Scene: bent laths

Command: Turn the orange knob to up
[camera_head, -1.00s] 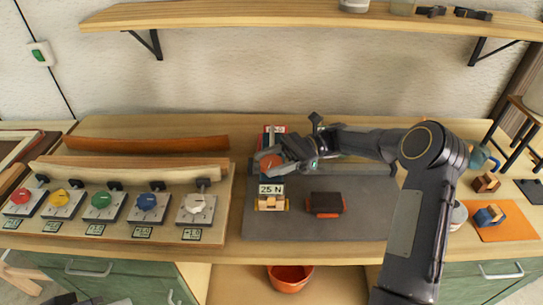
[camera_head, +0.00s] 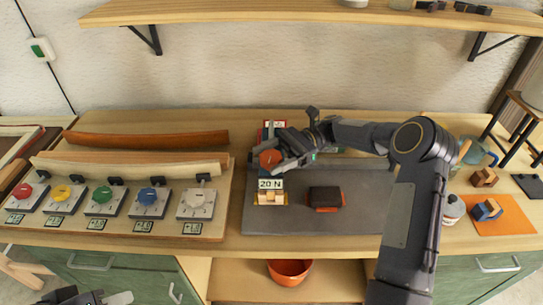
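The orange knob (camera_head: 269,159) is a round knob at the back left of the grey mat (camera_head: 355,220). A label reading 20 N (camera_head: 270,184) stands just in front of it. My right gripper (camera_head: 268,161) reaches in from the right, with dark fingers on either side of the knob, and appears shut on it. The fingers and wrist hide much of the knob's mount, and I cannot make out the knob's pointing direction. My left gripper (camera_head: 108,298) is only partly in view at the bottom left edge, away from the knob; its fingers cannot be judged.
A board with several coloured dials (camera_head: 103,201) and curved laths (camera_head: 145,140) lies left of the mat. A dark block (camera_head: 325,198) sits on the mat. Blocks lie on an orange mat (camera_head: 508,224) at the right. A shelf (camera_head: 300,14) spans the wall above.

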